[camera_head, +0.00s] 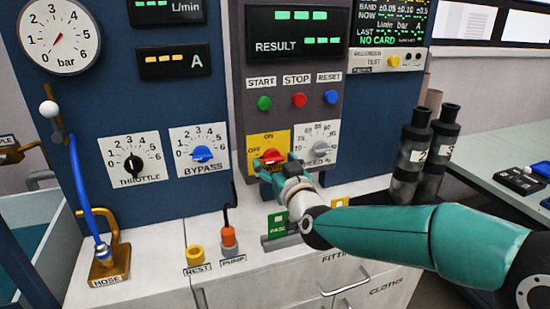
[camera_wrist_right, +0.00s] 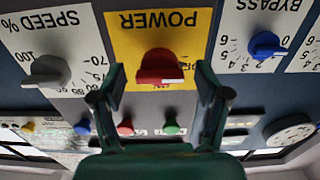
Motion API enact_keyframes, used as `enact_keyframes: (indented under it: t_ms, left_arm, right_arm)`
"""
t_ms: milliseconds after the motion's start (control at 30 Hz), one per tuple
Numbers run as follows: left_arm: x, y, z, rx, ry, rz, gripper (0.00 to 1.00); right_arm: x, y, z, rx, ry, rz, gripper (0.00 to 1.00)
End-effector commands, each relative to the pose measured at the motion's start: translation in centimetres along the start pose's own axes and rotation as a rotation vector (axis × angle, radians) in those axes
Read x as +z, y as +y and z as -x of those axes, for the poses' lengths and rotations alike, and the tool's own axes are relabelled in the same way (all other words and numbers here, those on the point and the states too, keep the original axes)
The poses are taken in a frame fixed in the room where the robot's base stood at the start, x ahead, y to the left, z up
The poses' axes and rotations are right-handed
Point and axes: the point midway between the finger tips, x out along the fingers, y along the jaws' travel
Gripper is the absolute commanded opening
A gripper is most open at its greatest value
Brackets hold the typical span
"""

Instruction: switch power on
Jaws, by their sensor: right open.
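The red power knob (camera_head: 272,156) sits on a yellow plate (camera_head: 256,142) marked ON at the top and OFF at the left, low on the grey panel. In the right wrist view, which is upside down, the knob (camera_wrist_right: 160,66) shows a white mark on its lower edge, near the ON lettering; its exact setting is hard to tell. My right gripper (camera_head: 273,163) is at the plate, in front of the knob. In the wrist view its open fingers (camera_wrist_right: 160,85) stand on either side of the knob with gaps. My left gripper is out of view.
The white speed knob (camera_head: 321,149) is close at the right, and the blue bypass knob (camera_head: 202,153) is at the left. Green start (camera_head: 264,102), red stop (camera_head: 299,100) and blue reset (camera_head: 331,97) buttons sit above. Dark cylinders (camera_head: 410,155) stand at the right.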

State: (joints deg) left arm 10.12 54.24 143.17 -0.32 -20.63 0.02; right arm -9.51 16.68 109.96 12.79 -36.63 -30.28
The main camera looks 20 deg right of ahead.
Motion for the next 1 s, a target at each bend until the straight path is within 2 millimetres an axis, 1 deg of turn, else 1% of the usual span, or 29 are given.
enact_keyframes:
  t_ms: [33,100,200,467,500,567,600,833,867,900,1000]
  left_arm:
    - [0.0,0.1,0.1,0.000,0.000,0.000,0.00]
    - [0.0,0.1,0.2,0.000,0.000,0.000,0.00]
    - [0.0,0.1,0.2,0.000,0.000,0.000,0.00]
    - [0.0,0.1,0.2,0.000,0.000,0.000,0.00]
    - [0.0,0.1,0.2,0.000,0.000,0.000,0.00]
    - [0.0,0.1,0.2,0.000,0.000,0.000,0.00]
    - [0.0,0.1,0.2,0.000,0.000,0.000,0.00]
    - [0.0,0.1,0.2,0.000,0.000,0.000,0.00]
    - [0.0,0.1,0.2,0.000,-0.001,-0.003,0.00]
    - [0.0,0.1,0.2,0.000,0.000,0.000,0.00]
    - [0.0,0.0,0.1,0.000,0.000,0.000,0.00]
  right_arm:
    - [0.0,0.0,-0.6,0.001,0.000,0.000,0.75]
    - [0.0,0.0,-1.1,0.000,0.000,0.000,0.75]
    - [0.0,0.0,-1.5,0.000,0.000,0.000,0.75]
    - [0.0,0.0,-1.6,0.000,0.000,0.000,0.75]
    - [0.0,0.0,-1.6,0.000,0.000,0.000,0.72]
    - [0.0,0.0,-1.6,0.000,0.000,0.000,0.62]
    - [0.0,0.0,-1.6,0.000,0.000,0.000,0.55]
    - [0.0,0.0,-1.6,0.000,0.000,0.000,0.17]
    - [0.0,0.8,-1.5,0.006,0.000,0.001,0.14]
    - [0.0,0.4,-1.5,0.003,0.000,0.000,0.14]
    - [0.1,0.2,-1.5,0.002,0.000,-0.005,0.14]
